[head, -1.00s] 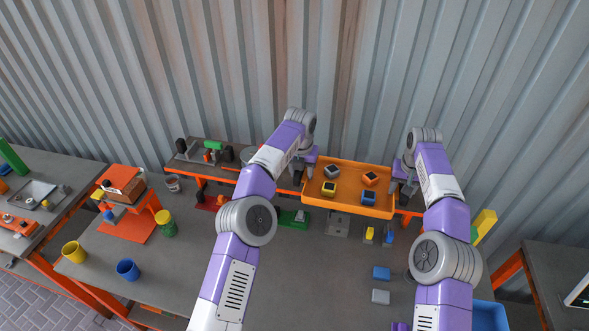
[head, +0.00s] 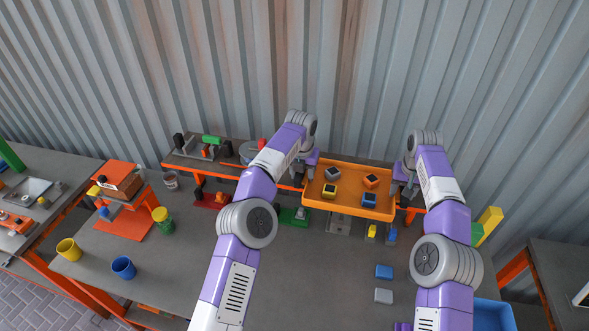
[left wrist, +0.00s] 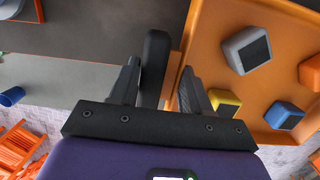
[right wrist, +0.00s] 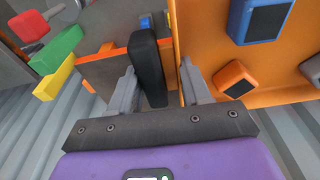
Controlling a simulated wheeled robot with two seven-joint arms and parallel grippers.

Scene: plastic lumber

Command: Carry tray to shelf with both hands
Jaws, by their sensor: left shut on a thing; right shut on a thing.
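The orange tray (head: 350,187) is at the back middle in the head view, looking level. It holds a grey block (head: 332,174), an orange block (head: 371,181), a yellow block (head: 329,190) and a blue block (head: 369,199). My left gripper (head: 310,172) is shut on the tray's left black handle (left wrist: 154,68). My right gripper (head: 400,182) is shut on the right black handle (right wrist: 147,66). The grey shelf (head: 222,168) with an orange front edge runs along the back, partly hidden behind the tray and left arm. I cannot tell the gap between tray and shelf.
Several small things stand on the shelf's left end, including a green block (head: 211,139). A corrugated wall (head: 240,70) rises behind.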

